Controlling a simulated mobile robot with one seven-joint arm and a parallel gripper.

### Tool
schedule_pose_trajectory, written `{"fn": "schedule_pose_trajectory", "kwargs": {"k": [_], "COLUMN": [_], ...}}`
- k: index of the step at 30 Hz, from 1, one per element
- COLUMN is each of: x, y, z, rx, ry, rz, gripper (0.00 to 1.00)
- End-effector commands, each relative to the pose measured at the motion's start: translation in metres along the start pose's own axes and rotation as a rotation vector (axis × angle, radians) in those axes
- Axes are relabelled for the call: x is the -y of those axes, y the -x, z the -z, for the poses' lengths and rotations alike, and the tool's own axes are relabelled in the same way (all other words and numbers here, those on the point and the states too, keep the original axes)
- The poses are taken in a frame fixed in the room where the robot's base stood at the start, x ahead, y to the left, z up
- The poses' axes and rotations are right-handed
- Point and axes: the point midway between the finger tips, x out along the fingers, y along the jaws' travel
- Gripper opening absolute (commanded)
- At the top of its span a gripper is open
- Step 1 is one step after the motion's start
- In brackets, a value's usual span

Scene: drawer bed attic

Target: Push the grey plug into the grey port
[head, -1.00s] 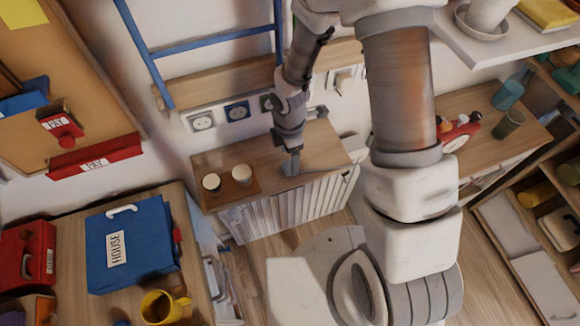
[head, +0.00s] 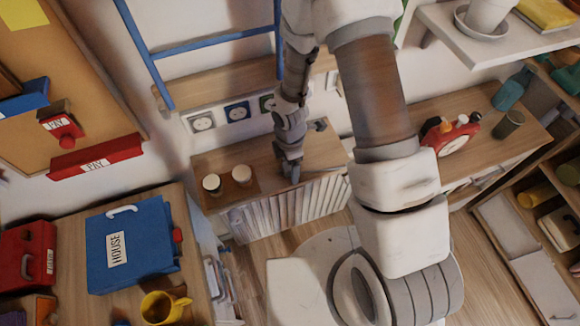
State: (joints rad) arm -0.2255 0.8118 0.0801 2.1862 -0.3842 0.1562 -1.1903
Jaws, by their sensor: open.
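My gripper (head: 290,170) points down over the front part of the wooden cabinet top, right of two small cups. It is open. I cannot make out the grey plug apart from the grey fingers at this size. More of the wall is hidden behind my arm.
The two cups stand on a brown tray (head: 243,202) on the cabinet top (head: 265,155), close left of my gripper.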

Motion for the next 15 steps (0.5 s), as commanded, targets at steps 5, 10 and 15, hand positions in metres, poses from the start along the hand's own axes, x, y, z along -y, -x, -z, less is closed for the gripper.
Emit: {"fn": "schedule_pose_trajectory", "kwargs": {"k": [5,10,15], "x": [0.0000,0.0000,0.0000], "y": [0.0003,0.0003,0.0004], "z": [0.0000,0.0000,0.0000], "rx": [0.000,0.000,0.000], "ry": [0.000,0.000,0.000], "rz": [0.000,0.000,0.000], "gripper": [0.79,0.48,0.18]}}
